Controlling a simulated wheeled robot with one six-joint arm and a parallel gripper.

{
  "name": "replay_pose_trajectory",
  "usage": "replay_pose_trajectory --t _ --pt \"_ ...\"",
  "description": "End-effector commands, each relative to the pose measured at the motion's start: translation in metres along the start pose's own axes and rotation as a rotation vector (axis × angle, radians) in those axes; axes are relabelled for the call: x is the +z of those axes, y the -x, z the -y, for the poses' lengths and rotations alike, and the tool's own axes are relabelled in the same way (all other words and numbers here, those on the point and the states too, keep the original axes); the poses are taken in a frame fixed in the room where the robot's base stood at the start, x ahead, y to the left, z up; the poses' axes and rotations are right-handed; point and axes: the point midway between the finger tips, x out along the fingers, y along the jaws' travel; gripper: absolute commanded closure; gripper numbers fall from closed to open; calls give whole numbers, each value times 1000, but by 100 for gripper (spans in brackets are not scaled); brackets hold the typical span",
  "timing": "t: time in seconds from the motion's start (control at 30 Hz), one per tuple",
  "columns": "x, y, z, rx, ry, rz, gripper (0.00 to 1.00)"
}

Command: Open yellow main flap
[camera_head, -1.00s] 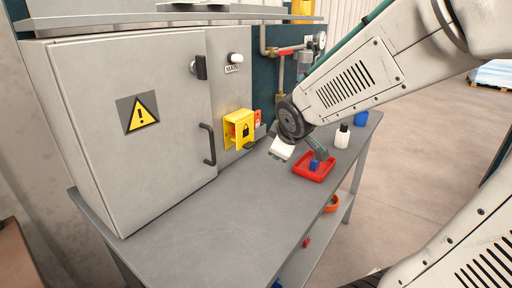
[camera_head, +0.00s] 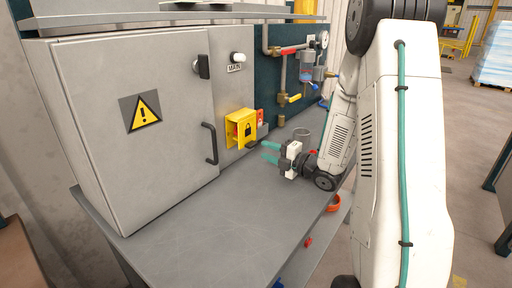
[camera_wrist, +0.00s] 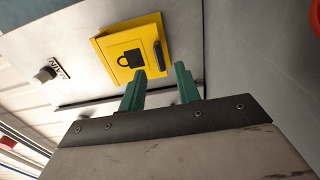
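The yellow main flap (camera_head: 238,130) with a black padlock symbol sits on the grey cabinet front, right of the door. In the wrist view the flap (camera_wrist: 118,42) shows a dark handle along its right side and looks shut in its yellow frame. My gripper (camera_head: 266,152) is to the right of the flap and slightly lower, its green fingers pointing toward the cabinet. In the wrist view the two fingers of my gripper (camera_wrist: 160,84) are apart with nothing between them. Their tips appear just below the flap's handle side, and I see no clear contact.
The cabinet door (camera_head: 145,150) with a black handle (camera_head: 210,144) is left of the flap. A MAIN switch (camera_head: 238,58) is above it, and a red tag (camera_head: 260,116) beside it. Pipes with valves (camera_head: 295,98) stand behind. The grey bench (camera_head: 200,230) is clear in front.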

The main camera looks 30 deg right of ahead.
Motion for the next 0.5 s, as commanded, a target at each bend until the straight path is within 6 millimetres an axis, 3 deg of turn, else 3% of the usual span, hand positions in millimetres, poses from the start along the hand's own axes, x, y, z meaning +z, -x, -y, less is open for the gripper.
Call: replay_pose_trajectory --t 0.23,0.5 --pt "-1 -40 0 -1 0 -2 67" --pt "-1 -56 0 -1 -2 0 67"
